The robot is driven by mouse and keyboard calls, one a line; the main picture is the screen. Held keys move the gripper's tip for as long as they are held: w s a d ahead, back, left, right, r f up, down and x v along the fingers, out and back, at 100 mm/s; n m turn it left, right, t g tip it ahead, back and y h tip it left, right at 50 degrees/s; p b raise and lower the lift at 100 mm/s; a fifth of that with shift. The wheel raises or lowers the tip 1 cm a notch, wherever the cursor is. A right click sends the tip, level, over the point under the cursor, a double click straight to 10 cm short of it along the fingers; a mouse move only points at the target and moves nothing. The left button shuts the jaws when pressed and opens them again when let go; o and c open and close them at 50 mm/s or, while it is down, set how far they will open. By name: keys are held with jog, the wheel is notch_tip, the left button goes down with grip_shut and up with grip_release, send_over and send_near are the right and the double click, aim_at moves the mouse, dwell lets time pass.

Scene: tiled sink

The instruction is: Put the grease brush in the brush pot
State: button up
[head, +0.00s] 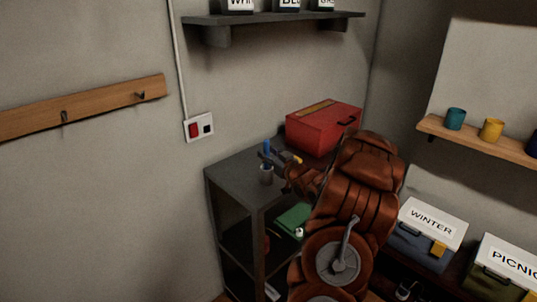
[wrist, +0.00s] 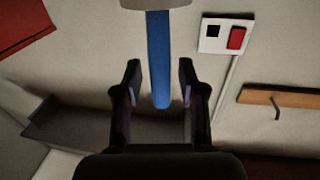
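A blue handle, seemingly the grease brush (head: 267,147), stands upright above a small grey pot (head: 266,175) on the grey shelf unit. In the wrist view the blue handle (wrist: 159,60) runs down from the top edge and ends between my fingers. A pale grey piece (wrist: 155,4) meets it at the top edge; I cannot tell whether that is the pot. My gripper (wrist: 159,72) is open, with a gap on both sides of the handle. In the head view my gripper (head: 272,157) is small and dark beside the handle, partly hidden by my arm.
A red toolbox (head: 322,128) stands at the back of the shelf unit's top (head: 240,170). A wall shelf (head: 275,18) hangs above. A switch plate (head: 199,128) and a hook rail (head: 85,107) are on the wall. Labelled boxes (head: 427,235) stand at the right.

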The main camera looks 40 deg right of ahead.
jog(key=shift+r, duration=0.2)
jog(key=s+a+b, duration=0.2)
jog(key=s+b, duration=0.1)
jog(key=s, duration=0.8)
jog(key=shift+s, duration=0.4)
jog(key=shift+a+f, duration=0.1)
jog(key=w+a+f+g+h, duration=0.1)
jog(key=w+a+f+g, duration=0.2)
jog(key=w+a+g, duration=0.25)
jog(key=s+a+g, duration=0.5)
jog(key=a, duration=0.4)
jog(key=s+a+n+g+y, duration=0.2)
jog(key=s+a+g, duration=0.7)
jog(key=s+a, duration=1.8)
jog(key=shift+a+f+y, duration=0.2)
jog(key=shift+a+y, duration=0.05)
jog(key=shift+y, duration=0.85)
